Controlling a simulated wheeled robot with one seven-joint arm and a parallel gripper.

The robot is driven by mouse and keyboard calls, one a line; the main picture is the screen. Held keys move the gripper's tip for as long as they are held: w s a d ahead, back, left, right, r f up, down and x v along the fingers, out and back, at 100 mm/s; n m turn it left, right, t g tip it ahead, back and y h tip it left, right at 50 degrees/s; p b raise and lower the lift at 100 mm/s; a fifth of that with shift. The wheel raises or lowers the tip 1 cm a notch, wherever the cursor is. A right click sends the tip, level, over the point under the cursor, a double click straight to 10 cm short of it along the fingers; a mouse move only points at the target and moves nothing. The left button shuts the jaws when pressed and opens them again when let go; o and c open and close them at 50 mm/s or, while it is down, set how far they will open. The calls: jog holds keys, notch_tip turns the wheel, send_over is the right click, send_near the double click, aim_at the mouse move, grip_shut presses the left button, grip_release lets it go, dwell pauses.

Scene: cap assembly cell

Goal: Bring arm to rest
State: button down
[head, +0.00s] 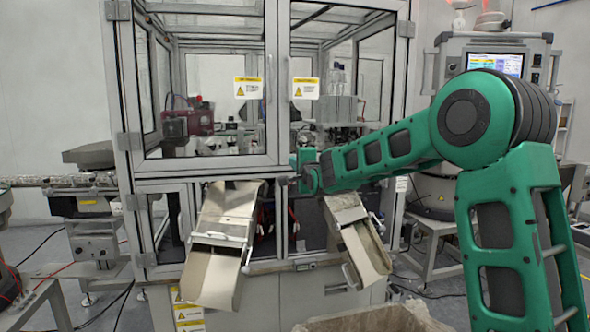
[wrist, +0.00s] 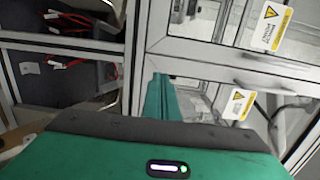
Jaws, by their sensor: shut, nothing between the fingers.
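My green arm (head: 385,152) reaches in from the right in the head view, bent at a raised elbow, with the forearm running left toward the machine. My gripper (head: 306,172) is at its end, in front of the machine's middle frame post and above the gap between two chutes. In the wrist view the green fingers (wrist: 161,98) are together with nothing between them. Whether the gripper touches the frame cannot be told.
The glass-walled machine (head: 208,163) stands ahead with a left chute (head: 213,275) and a right chute (head: 362,252) sloping out. A box (head: 375,320) is at the bottom. A cabinet with a screen (head: 495,65) stands at right, a conveyor (head: 65,181) at left.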

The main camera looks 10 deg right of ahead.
jog(key=s+d+f+n+g+h, duration=0.1)
jog(key=s+d+f+n+g, duration=0.15)
jog(key=s+d+f, duration=0.55)
jog(key=s+d+f+n+g+h, duration=0.2)
jog(key=s+d+g, duration=0.25)
jog(key=s, duration=0.75)
jog(key=s+d+f+n+g+h, duration=0.1)
jog(key=s+d+f+n+g, duration=0.15)
jog(key=s+d+f, duration=0.4)
jog(key=s+f+n+g+y, duration=0.1)
jog(key=s+f+g, duration=0.1)
jog(key=s, duration=1)
jog(key=s+f+n+g+y, duration=0.1)
jog(key=s+f+g, duration=0.2)
jog(key=s, duration=0.9)
jog(key=s+f+n+g+y, duration=0.1)
jog(key=s+f+g, duration=0.2)
jog(key=s, duration=1)
jog(key=shift+n, duration=0.4)
jog(key=shift+a+g, duration=0.1)
jog(key=shift+g, duration=0.25)
jog(key=shift+w+f, duration=0.2)
jog(key=shift+w, duration=0.45)
